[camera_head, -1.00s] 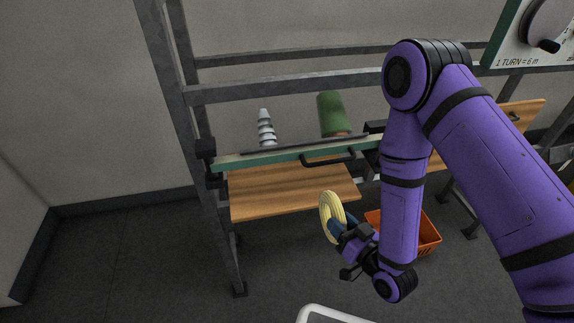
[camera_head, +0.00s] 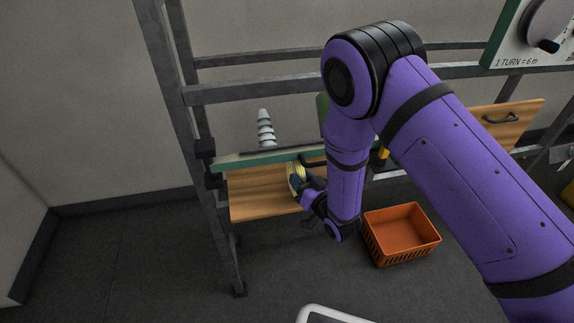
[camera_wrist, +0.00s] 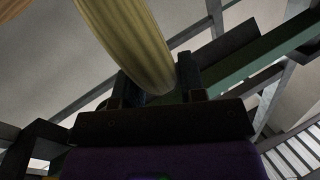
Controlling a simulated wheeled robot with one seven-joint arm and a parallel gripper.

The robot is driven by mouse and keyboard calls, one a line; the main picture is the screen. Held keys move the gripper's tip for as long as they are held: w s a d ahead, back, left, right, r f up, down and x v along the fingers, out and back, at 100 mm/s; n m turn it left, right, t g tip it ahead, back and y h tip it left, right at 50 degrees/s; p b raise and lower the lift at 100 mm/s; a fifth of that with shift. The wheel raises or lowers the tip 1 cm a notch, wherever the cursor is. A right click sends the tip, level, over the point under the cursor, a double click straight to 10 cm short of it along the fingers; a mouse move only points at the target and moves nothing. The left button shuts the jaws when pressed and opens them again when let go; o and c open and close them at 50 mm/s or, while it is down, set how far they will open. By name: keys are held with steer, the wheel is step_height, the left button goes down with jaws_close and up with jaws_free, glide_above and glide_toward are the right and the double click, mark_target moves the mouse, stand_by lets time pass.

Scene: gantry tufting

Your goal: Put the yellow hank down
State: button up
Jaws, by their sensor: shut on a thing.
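The yellow hank (camera_head: 298,170) is a pale yellow coil at my gripper, over the right part of the wooden shelf (camera_head: 255,193) on the frame. In the wrist view the hank (camera_wrist: 130,40) fills the upper left and runs down between the two dark fingers. My gripper (camera_wrist: 157,90) is shut on it; it also shows in the head view (camera_head: 298,183), partly hidden by my wrist. I cannot tell whether the hank touches the shelf.
A green rail (camera_head: 255,158) runs along the shelf's back. A grey stepped cone (camera_head: 265,128) stands behind it. A green cone (camera_head: 322,108) is mostly hidden by my arm. An orange basket (camera_head: 402,234) stands on the floor at right. The shelf's left part is bare.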

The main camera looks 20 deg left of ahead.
steer(key=x, duration=0.7)
steer(key=shift+w+a+f, duration=0.2)
steer(key=shift+w+a, duration=0.05)
steer(key=shift+w, duration=0.05)
steer(key=shift+f, duration=0.15)
steer(key=o, duration=1)
steer(key=v, duration=1.2)
steer(key=shift+s, duration=0.1)
